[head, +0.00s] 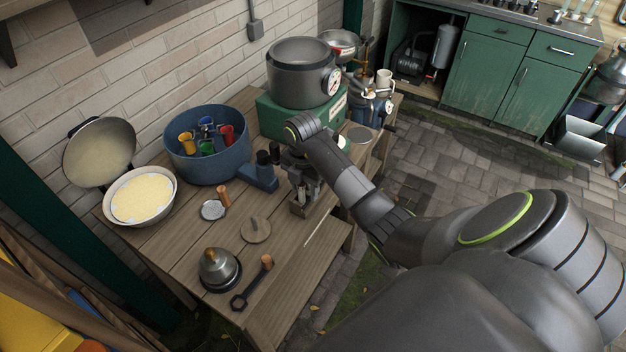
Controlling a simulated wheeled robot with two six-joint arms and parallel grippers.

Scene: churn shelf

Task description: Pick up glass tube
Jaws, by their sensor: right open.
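My right gripper (302,206) points down over the front part of the wooden table, with its jaws open. It is just right of the blue pump-like device. A thin pale rod (318,231), perhaps the glass tube, lies along the table's front edge, just below and right of the fingers. It is too small to tell if it is glass. I see nothing clearly held between the fingers. My right arm comes in from the lower right and hides part of the table's right side. My left gripper is out of view.
On the wooden table (180,248) stand a blue tub (222,160) with colored cups, a white bowl (143,196), a metal pot (299,84) on a green box, a brass-topped weight (218,268) and a wooden-handled wrench (250,284). A round wooden lid (256,231) lies left of the gripper.

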